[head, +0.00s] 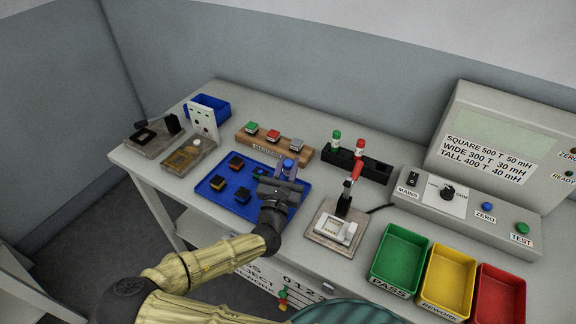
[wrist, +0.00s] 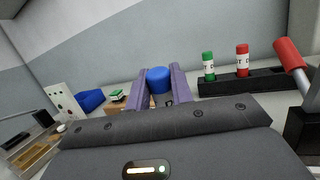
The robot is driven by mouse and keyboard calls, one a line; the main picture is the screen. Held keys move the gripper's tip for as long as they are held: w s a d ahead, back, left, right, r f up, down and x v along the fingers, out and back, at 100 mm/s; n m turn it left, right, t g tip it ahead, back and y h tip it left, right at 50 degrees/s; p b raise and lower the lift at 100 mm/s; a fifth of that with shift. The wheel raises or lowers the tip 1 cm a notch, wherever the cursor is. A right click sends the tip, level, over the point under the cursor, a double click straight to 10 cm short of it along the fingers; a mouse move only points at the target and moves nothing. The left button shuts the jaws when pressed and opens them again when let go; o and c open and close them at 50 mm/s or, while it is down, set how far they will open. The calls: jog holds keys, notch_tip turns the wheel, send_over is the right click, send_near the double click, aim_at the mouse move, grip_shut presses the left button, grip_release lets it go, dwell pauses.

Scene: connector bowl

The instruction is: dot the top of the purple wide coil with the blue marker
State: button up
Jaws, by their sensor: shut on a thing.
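My gripper (head: 287,177) is shut on the blue marker (head: 288,165) above the right part of the blue tray (head: 218,205). In the wrist view the marker's blue end (wrist: 158,80) shows between the two purple-grey fingers. Several small dark coils sit on the tray, some with orange or yellow parts. One bluish dark coil (head: 242,196) is near the tray's front, and another (head: 260,171) is just left of the gripper. I cannot tell which coil is the purple wide one. The marker's lower end is hidden by the gripper.
A black rack (head: 375,169) holds a green and a red marker behind the gripper. A wooden block (head: 273,149) with coloured pieces is behind the tray. A red-handled press (head: 335,228) stands right of the tray, with green, yellow and red bins further right.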

jog(key=shift+r+p, duration=2.2)
jog(key=shift+r, duration=1.05)
jog(key=shift+s+f, duration=0.1)
